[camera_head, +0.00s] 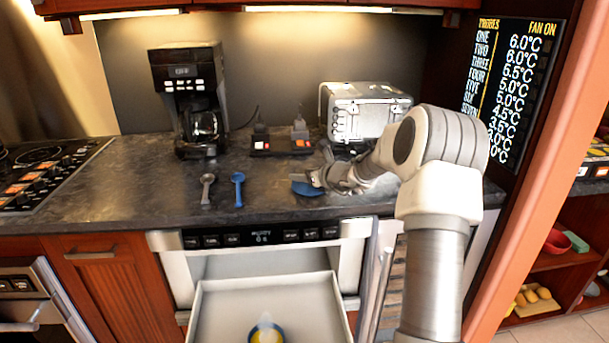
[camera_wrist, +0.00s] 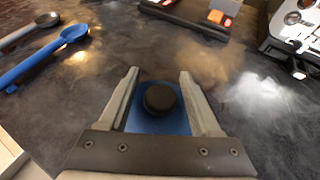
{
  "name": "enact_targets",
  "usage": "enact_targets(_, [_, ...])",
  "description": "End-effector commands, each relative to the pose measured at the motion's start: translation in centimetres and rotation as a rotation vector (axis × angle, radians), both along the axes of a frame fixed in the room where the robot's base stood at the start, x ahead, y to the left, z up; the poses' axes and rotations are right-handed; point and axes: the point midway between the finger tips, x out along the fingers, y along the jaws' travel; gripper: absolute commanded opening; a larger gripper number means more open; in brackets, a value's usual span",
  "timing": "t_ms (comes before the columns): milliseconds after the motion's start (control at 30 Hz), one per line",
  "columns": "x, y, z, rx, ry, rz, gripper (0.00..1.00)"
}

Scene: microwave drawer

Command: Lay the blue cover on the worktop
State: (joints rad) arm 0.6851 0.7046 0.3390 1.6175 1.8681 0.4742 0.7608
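The blue cover (camera_head: 307,189) is at the worktop (camera_head: 262,208), near its front edge and to the right of the spoons. It looks flat on the surface, though a small gap beneath cannot be ruled out. In the wrist view the blue cover (camera_wrist: 158,124) shows between my fingers, with its round black knob (camera_wrist: 160,98) upward. My gripper (camera_wrist: 159,72) is open around the knob, with a gap on each side. In the head view my gripper (camera_head: 318,178) partly hides the cover. In the open microwave drawer (camera_head: 213,302) stands a blue-and-yellow bowl (camera_head: 267,335), steaming.
A blue spoon (camera_head: 238,190) and a grey spoon (camera_head: 207,188) lie to the left. The worktop left of the spoons is clear.

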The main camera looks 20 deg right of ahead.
Motion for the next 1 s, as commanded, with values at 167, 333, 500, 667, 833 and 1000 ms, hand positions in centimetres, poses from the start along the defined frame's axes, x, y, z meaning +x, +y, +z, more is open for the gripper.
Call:
enact_targets(167, [0.0,0.0,0.1,0.0,0.0,0.0,0.65])
enact_targets(333, [-0.9,-0.3,0.8,-0.001,0.0,-0.002,0.65])
enact_targets(500, [-3.9,-0.9,2.1,-0.003,0.001,-0.003,0.65])
enact_targets(667, [-7.0,-1.4,3.5,-0.002,0.0,-0.001,0.65])
enact_targets(833, [-9.5,-1.9,4.5,-0.002,0.0,-0.002,0.65])
enact_targets(1000, [-10.7,-2.1,4.9,-0.001,0.0,-0.001,0.65])
